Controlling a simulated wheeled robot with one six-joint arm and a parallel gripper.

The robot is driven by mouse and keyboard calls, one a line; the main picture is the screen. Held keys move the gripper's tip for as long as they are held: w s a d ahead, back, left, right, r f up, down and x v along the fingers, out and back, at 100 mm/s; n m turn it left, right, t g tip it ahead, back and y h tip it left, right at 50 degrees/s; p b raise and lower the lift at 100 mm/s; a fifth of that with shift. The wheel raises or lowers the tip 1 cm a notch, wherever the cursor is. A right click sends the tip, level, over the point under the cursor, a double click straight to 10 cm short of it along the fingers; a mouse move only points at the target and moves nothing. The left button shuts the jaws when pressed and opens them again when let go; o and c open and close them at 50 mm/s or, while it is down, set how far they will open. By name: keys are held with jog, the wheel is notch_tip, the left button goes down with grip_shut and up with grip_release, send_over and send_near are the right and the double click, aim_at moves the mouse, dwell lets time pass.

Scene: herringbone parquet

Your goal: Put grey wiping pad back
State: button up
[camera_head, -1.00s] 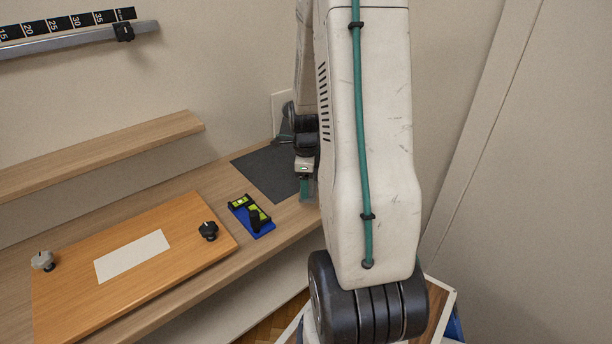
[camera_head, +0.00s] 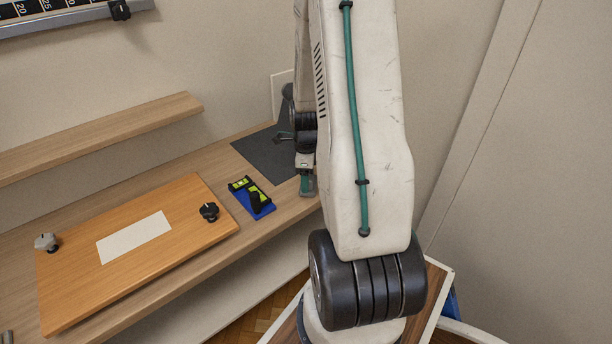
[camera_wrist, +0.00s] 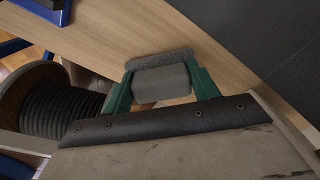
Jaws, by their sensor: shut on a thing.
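My gripper (camera_wrist: 162,74) has green fingers, shut on the grey wiping pad (camera_wrist: 160,60) in the wrist view. The pad has a smooth grey block between the fingers and a rough grey strip along its far side. It is over or on the light wood worktop; I cannot tell whether it touches. In the head view my gripper (camera_head: 307,186) is near the worktop's front edge, right of the dark grey mat (camera_head: 266,155). The pad cannot be made out there, and my arm covers the area to the right.
A blue holder (camera_head: 262,210) with yellow-green parts and a black knob sits left of my gripper. An orange wooden board (camera_head: 185,210) with two knobs lies farther left. A shelf (camera_head: 100,137) runs along the wall. A ribbed black reel (camera_wrist: 65,112) shows left in the wrist view.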

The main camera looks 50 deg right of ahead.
jog(key=shift+f, duration=0.3)
jog(key=o, duration=1.4)
jog(key=shift+c, duration=0.2)
jog(key=shift+r, duration=0.1)
notch_tip(320, 180, up, 8)
jog(key=shift+f, duration=0.2)
